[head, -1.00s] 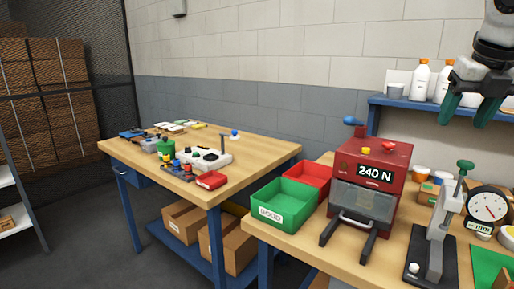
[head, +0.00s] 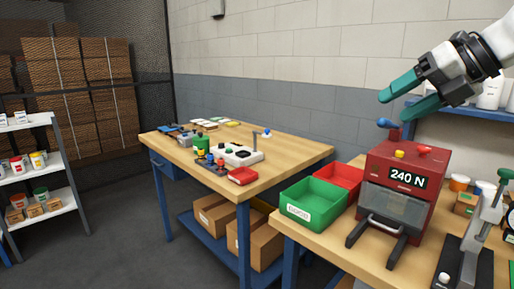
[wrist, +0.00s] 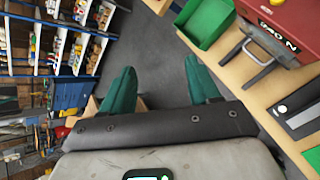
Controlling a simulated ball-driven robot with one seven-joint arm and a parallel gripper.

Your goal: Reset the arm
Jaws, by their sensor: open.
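My gripper (head: 398,101) is at the upper right of the head view, raised above the red machine and pointing left. Its two teal fingers are apart and nothing is between them. In the wrist view the fingers (wrist: 160,85) point away from the camera with bare grey floor and shelving beyond them.
A red machine (head: 408,160) reading 240 N stands on the right bench, with a green bin (head: 313,204) and a red bin (head: 340,178) beside it. A second wooden table (head: 290,150) holds small parts. Shelves (head: 45,170) stand at the left. Grey floor lies between.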

